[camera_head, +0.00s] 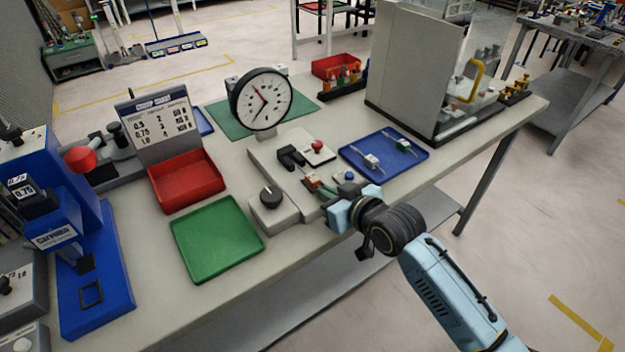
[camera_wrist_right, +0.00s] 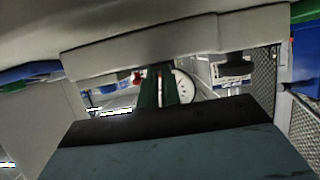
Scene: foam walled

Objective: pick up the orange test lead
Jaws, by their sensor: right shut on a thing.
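My right gripper (camera_head: 325,191) reaches in from the lower right, over the right end of the grey fixture on the bench. Its green fingers (camera_wrist_right: 160,88) look close together in the right wrist view. In the head view a small orange-red piece (camera_head: 312,184), which looks like the orange test lead, is at the fingertips, and the gripper is shut on it. Most of the lead is hidden or too small to make out, and I cannot tell whether it is clear of the fixture. My left gripper is not in view.
A blue tray (camera_head: 412,157) with small parts lies beyond the gripper. The fixture (camera_head: 263,152) carries a dial gauge (camera_head: 262,98) and a red-knobbed block (camera_head: 318,152). A green tray (camera_head: 198,262), red bin (camera_head: 163,200) and blue press (camera_head: 112,280) stand left. A tall cabinet (camera_head: 408,65) stands behind.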

